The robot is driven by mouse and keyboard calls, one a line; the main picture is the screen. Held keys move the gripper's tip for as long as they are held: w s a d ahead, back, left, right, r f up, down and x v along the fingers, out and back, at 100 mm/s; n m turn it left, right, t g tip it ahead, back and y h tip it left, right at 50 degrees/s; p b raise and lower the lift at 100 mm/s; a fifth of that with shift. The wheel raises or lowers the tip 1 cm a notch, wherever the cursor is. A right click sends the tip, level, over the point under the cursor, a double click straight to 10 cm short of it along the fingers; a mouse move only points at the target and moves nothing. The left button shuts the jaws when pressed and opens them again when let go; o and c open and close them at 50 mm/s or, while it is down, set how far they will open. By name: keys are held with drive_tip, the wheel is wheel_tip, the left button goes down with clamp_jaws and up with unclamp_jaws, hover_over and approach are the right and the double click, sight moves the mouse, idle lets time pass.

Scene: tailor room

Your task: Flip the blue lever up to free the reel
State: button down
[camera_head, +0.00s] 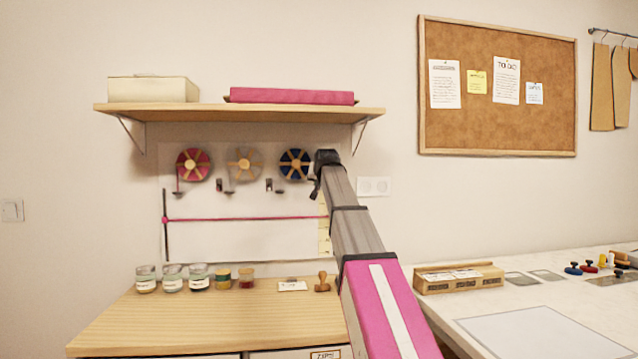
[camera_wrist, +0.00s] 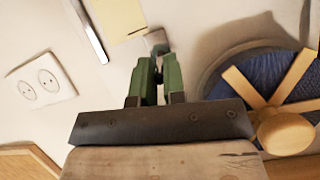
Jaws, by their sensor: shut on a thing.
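The blue reel (camera_head: 295,164) with tan spokes hangs on the wall board, at the right of a row of three. In the wrist view the blue reel (camera_wrist: 285,105) is at the right, with its round wooden hub in front. My gripper (camera_head: 317,190) is just right of the reel in the head view, small and dark there. In the wrist view its green fingers (camera_wrist: 157,62) are close together, shut on the small lever beside the blue reel. The lever is mostly hidden between the fingers; a small grey metal piece (camera_wrist: 156,40) shows at their tips.
A pink reel (camera_head: 193,165) and a tan reel (camera_head: 244,163) hang to the left. A shelf (camera_head: 240,114) is close above. A pink horizontal strip (camera_head: 240,219) runs below. Jars (camera_head: 172,279) stand on the wooden counter (camera_head: 200,320). A socket (camera_head: 373,186) is to the right.

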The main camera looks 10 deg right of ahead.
drive_tip(key=c, duration=1.2)
unclamp_jaws()
drive_tip(key=shift+w, duration=0.1)
drive_tip(key=v, duration=1.1)
drive_tip(key=shift+f, duration=0.1)
